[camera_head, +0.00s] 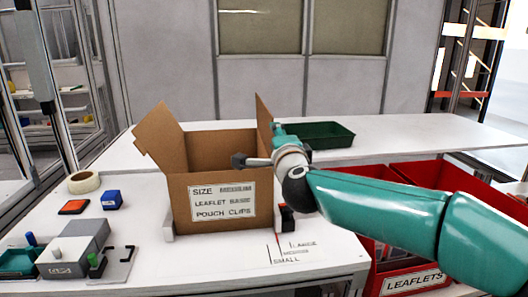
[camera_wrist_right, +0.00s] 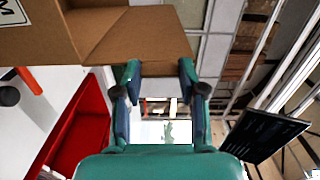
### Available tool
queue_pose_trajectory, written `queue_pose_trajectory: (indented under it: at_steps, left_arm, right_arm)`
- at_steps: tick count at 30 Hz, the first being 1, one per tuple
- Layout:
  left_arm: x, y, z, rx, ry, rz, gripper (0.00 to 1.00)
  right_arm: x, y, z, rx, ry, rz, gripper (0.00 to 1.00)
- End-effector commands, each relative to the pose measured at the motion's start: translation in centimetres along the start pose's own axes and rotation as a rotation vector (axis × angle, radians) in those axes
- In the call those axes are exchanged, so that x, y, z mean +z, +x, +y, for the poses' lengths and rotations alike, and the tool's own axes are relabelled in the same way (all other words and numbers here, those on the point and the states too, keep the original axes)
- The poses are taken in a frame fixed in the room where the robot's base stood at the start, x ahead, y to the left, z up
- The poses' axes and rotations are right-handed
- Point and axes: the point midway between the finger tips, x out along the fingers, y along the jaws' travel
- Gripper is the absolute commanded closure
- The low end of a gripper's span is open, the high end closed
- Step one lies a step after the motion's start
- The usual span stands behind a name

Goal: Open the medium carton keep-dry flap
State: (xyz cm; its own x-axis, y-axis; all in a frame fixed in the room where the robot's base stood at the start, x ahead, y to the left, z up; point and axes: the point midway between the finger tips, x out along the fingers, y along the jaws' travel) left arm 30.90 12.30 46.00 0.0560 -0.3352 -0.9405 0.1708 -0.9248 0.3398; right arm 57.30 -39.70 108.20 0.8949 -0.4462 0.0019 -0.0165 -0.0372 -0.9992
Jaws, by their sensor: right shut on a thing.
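The brown carton (camera_head: 222,205) stands upright on the white table with its top open. A label on its front reads SIZE, LEAFLET and POUCH CLIPS. Its left flap (camera_head: 160,132) leans outward, and its right flap (camera_head: 263,112) stands nearly upright. My right gripper (camera_head: 262,146) is at the right flap. In the right wrist view the gripper (camera_wrist_right: 160,68) is shut on the edge of this flap (camera_wrist_right: 140,35), with a finger at either side. I see no keep-dry mark on the flap. My left gripper is out of view.
A dark green tray (camera_head: 325,134) lies behind the carton at right. Red bins (camera_head: 415,262) stand at the table's right side, one marked LEAFLETS. Tape (camera_head: 84,182), a blue block (camera_head: 112,200) and a grey device (camera_head: 75,248) lie left. The front table has bare room.

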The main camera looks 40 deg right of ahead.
Motion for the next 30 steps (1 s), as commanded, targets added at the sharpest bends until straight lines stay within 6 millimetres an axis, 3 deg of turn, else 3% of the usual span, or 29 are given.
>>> queue_pose_trajectory:
  at_steps: [12, 30]
  left_arm:
    - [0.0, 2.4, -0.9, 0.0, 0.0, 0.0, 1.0]
    - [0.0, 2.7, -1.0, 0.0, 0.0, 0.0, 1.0]
  right_arm:
    - [-2.2, 0.1, 0.7, 0.003, 0.252, 0.001, 1.0]
    - [-2.5, 0.1, 0.8, 0.006, 0.299, -0.001, 1.0]
